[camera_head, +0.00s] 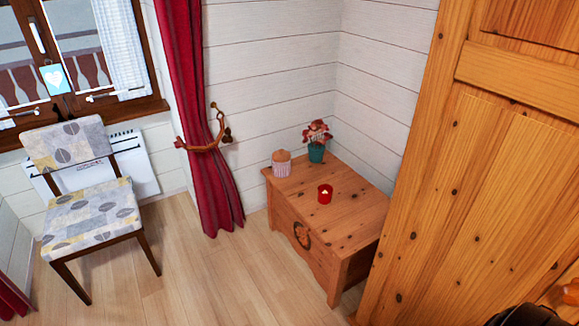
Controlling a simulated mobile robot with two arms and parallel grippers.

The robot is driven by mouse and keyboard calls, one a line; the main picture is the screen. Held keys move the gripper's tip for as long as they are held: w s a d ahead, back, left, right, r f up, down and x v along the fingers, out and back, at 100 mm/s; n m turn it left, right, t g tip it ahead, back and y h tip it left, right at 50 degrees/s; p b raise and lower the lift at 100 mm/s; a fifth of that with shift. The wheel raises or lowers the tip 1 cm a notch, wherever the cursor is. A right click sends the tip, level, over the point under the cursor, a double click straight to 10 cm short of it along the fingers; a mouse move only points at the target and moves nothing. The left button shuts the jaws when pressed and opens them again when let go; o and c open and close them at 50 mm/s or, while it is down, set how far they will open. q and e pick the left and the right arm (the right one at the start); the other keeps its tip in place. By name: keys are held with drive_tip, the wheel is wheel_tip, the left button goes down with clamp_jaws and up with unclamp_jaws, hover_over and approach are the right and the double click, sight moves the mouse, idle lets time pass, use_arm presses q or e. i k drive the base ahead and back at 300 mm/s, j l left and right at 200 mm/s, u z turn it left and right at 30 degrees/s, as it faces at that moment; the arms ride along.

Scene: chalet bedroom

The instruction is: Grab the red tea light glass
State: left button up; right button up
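The red tea light glass (325,194) stands upright on top of a low wooden chest (353,216) in the corner of the room. It is small, with a pale spot inside it. Nothing touches it, and clear wood surrounds it. Neither of my grippers shows in the head view. A dark shape at the bottom right edge seems to be part of my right arm, with no fingers visible.
A cupcake-like object (281,163) and a teal pot with a red plant (316,145) stand at the chest's back. A wooden door or wardrobe (480,190) fills the right side. A patterned chair (90,212) stands left. The floor (220,275) before the chest is clear.

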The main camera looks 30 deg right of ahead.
sight(323, 198)
drive_tip(key=i+z, duration=0.3)
drive_tip(key=i, duration=0.2)
drive_tip(key=i+j+z, duration=0.15)
drive_tip(key=i+z, duration=0.15)
drive_tip(key=i, duration=0.2)
drive_tip(key=i+j+z, duration=0.3)
drive_tip(key=i, duration=0.2)
drive_tip(key=i+l, duration=0.05)
drive_tip(key=l, duration=0.05)
